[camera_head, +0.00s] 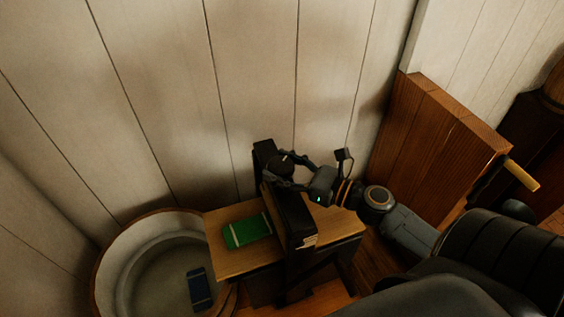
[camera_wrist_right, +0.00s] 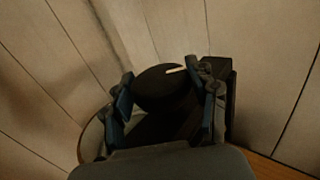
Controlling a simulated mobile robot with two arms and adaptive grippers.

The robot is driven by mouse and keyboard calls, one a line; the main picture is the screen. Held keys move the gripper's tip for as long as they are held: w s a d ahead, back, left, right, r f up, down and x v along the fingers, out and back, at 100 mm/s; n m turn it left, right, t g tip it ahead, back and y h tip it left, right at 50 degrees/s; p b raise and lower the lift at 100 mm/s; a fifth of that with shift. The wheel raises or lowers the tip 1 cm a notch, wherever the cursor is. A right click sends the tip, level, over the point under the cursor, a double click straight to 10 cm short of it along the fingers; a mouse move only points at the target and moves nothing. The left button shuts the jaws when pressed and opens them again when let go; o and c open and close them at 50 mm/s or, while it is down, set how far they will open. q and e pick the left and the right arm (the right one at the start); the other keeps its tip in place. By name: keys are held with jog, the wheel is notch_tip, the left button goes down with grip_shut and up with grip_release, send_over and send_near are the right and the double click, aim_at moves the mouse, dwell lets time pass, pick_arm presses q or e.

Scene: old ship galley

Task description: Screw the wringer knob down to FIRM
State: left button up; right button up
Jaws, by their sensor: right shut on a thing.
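The wringer (camera_head: 297,222) is a dark upright frame standing on a wooden bench. Its dark round knob (camera_head: 281,164) sits on top. In the right wrist view the knob (camera_wrist_right: 161,87) has a short white mark on its upper right, pointing toward the right finger. My right gripper (camera_head: 283,170) is shut on the knob, with one finger on each side of it; both fingers also show in the right wrist view (camera_wrist_right: 165,97). I cannot read any FIRM marking. My left gripper is not in view.
A green folded cloth (camera_head: 247,231) lies on the wooden bench (camera_head: 229,213) left of the wringer. A round tub (camera_head: 113,253) at the lower left holds a dark blue item (camera_head: 199,289). A panelled wall stands close behind. A wooden panel (camera_head: 440,140) stands at the right, near a crank with a light wooden handle (camera_head: 521,175).

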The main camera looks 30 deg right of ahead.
jog(key=shift+m+t+h, duration=0.5)
jog(key=shift+m+h, duration=0.2)
jog(key=shift+h, duration=0.3)
jog(key=shift+m+h, duration=0.3)
jog(key=shift+h, duration=0.1)
jog(key=o, duration=1.2)
jog(key=shift+w+a, duration=0.1)
jog(key=shift+w, duration=0.05)
jog(key=shift+c, duration=0.2)
jog(key=v, duration=1.2)
jog(key=shift+f, duration=0.15)
